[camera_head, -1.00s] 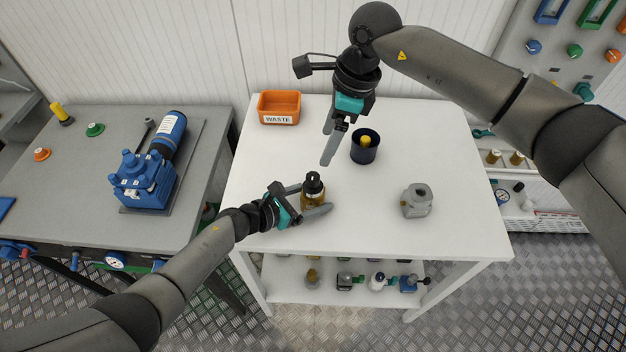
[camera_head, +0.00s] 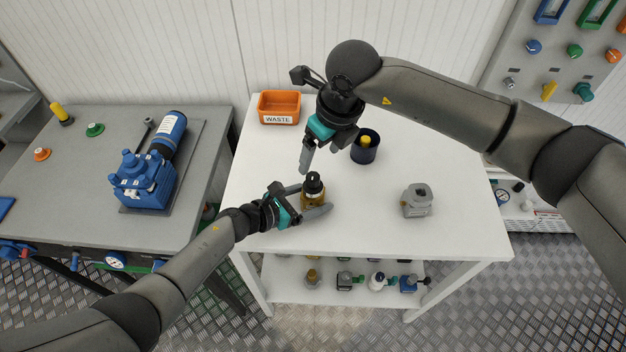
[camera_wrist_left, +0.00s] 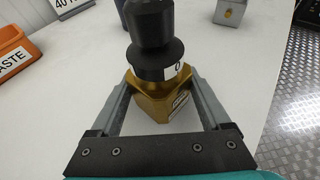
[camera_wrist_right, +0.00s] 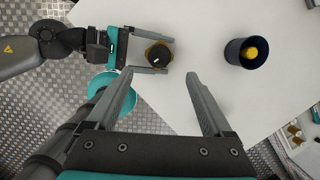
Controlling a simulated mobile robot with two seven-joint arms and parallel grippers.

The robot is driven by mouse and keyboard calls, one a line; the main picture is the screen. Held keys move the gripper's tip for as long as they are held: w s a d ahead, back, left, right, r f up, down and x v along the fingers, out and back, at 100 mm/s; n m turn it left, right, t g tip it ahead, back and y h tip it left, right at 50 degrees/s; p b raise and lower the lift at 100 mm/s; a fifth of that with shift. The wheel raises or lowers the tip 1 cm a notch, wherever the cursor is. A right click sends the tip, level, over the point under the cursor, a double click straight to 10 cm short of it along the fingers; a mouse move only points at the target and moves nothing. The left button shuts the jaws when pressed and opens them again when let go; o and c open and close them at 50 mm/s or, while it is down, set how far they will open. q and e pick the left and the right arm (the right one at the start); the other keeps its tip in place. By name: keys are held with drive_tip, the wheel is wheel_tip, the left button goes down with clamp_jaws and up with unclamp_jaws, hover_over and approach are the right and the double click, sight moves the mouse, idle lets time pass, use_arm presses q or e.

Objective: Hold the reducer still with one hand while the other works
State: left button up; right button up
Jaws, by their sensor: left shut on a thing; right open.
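The reducer, a brass body with a black knob on top, stands upright on the white table. Its brass body (camera_wrist_left: 158,98) shows between my left fingers in the left wrist view, and its black knob (camera_head: 314,184) shows in the head view. My left gripper (camera_head: 308,202) is shut on the reducer's body from the left. My right gripper (camera_head: 320,160) is open and empty, above and behind the reducer. In the right wrist view the reducer (camera_wrist_right: 159,56) lies ahead of the open right fingers (camera_wrist_right: 160,95), apart from them.
A dark blue cup (camera_head: 365,150) with a yellow thing inside stands right of my right gripper. An orange WASTE bin (camera_head: 279,108) sits at the back left. A grey block-shaped part (camera_head: 417,200) stands on the right. The table (camera_head: 370,225) is clear between reducer and grey part.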

sight(313, 175)
drive_tip(key=x, duration=0.9)
drive_tip(key=shift+f, duration=0.2)
drive_tip(key=c, duration=1.3)
drive_tip(key=shift+o, duration=0.2)
drive_tip(key=m+h, duration=0.1)
drive_tip(key=m, duration=0.3)
drive_tip(key=shift+m+t, duration=0.3)
drive_tip(key=m+h, duration=0.1)
drive_tip(key=m, duration=0.3)
drive_tip(key=shift+m, duration=0.4)
drive_tip(key=m+h, duration=0.1)
drive_tip(key=m, duration=0.4)
drive_tip(key=m+g+h, duration=0.1)
drive_tip(key=m, duration=0.4)
drive_tip(key=o, duration=0.8)
